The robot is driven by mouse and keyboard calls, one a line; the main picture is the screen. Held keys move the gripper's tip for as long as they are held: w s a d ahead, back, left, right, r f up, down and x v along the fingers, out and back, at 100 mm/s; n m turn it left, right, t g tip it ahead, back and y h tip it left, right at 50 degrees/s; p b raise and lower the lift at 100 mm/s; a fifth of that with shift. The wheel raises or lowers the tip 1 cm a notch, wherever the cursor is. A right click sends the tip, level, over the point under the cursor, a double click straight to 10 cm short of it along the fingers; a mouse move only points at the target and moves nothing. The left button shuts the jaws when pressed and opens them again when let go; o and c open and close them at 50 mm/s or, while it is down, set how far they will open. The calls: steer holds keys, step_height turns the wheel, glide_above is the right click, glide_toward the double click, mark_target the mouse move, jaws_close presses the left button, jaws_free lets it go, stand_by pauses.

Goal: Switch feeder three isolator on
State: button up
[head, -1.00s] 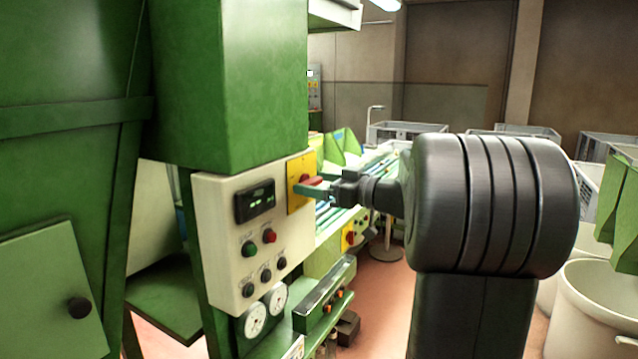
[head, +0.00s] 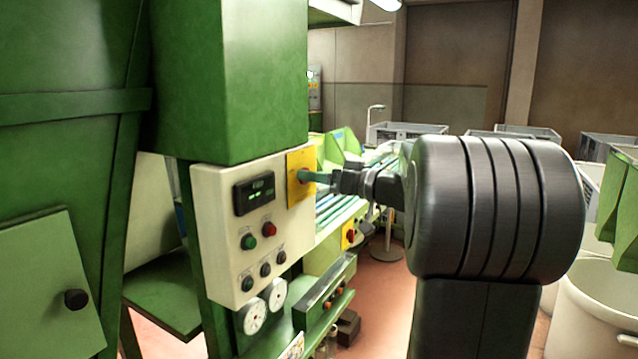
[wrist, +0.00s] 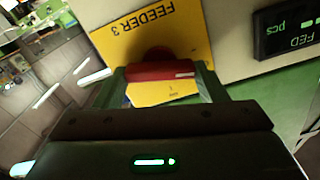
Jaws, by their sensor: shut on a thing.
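The feeder three isolator is a yellow plate (head: 294,192) with a red rotary handle, at the upper right of a cream control panel. In the wrist view the plate (wrist: 190,32) reads "FEEDER 3" upside down. The red handle (wrist: 160,71) lies crosswise between my gripper's green fingers (wrist: 160,82), one at each end. My gripper (head: 306,177) is shut on the handle. In the head view the fingers hide most of the handle, so its position against the plate markings is hard to tell.
The cream panel (head: 223,195) also carries a lit display (head: 254,194), several buttons and two gauges below. A second yellow isolator (head: 348,236) sits on a machine farther back. A green housing (head: 230,80) overhangs the panel. White bins stand at the right.

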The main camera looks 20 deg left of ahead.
steer(key=shift+w+f+m+p, duration=0.1)
steer(key=shift+m+p, duration=0.6)
steer(key=shift+m, duration=2.95)
steer(key=shift+f+m+p, duration=0.1)
steer(key=shift+m+p, duration=0.55)
steer(key=shift+m, duration=3)
steer(key=o, duration=1)
steer(key=shift+d, duration=0.1)
steer(key=d, duration=0.4)
steer(key=d+b, duration=0.1)
steer(key=d, duration=0.4)
steer(key=s+d+b, duration=0.1)
steer(key=d, duration=0.3)
steer(key=shift+d, duration=0.3)
